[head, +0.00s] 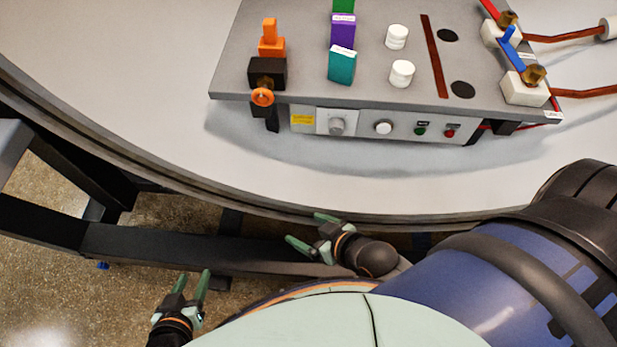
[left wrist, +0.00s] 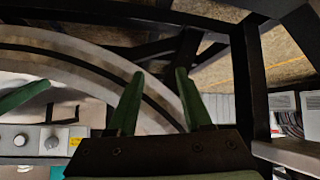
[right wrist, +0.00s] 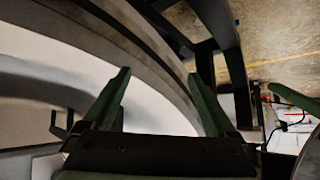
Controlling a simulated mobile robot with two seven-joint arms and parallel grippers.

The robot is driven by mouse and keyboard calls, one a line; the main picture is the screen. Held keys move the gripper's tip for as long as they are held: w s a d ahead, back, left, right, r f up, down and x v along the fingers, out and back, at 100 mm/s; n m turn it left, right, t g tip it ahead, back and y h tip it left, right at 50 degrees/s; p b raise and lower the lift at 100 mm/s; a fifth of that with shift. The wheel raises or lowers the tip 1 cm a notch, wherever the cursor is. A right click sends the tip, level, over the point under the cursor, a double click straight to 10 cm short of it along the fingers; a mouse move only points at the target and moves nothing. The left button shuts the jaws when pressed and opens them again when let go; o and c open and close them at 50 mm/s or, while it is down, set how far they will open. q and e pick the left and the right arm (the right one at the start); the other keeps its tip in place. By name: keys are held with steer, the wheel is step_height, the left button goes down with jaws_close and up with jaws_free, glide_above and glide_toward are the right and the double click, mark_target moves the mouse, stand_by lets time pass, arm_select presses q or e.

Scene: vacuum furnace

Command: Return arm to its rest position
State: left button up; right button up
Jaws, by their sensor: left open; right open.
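My left gripper (head: 193,276) is open and empty at the lower left of the head view, over the floor in front of the round table. Its two green fingers also show spread in the left wrist view (left wrist: 159,76). My right gripper (head: 305,228) is open and empty, further right and close to the table's front edge in the head view. Its fingers also show apart in the right wrist view (right wrist: 158,76). I cannot tell its exact height relative to the tabletop. My blue and black right arm covers the lower right of the head view.
Copper pipes (head: 570,37) run off to the right. A dark frame beam (head: 150,248) lies below the table edge. Open tabletop lies left of the unit.

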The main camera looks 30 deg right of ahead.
arm_select(q)
steer(key=s+a+r+p, duration=0.2)
steer(key=r+p, duration=0.6)
steer(key=p, duration=0.4)
steer(key=shift+a+r+y, duration=0.4)
steer(key=shift+a, duration=0.3)
arm_select(e)
steer(key=s+d+r, duration=0.1)
steer(key=d+r, duration=0.2)
steer(key=r, duration=0.6)
steer(key=shift+s+r+h, duration=0.15)
steer(key=shift+r+h, duration=0.05)
steer(key=shift+h, duration=0.2)
steer(key=shift+d, duration=0.1)
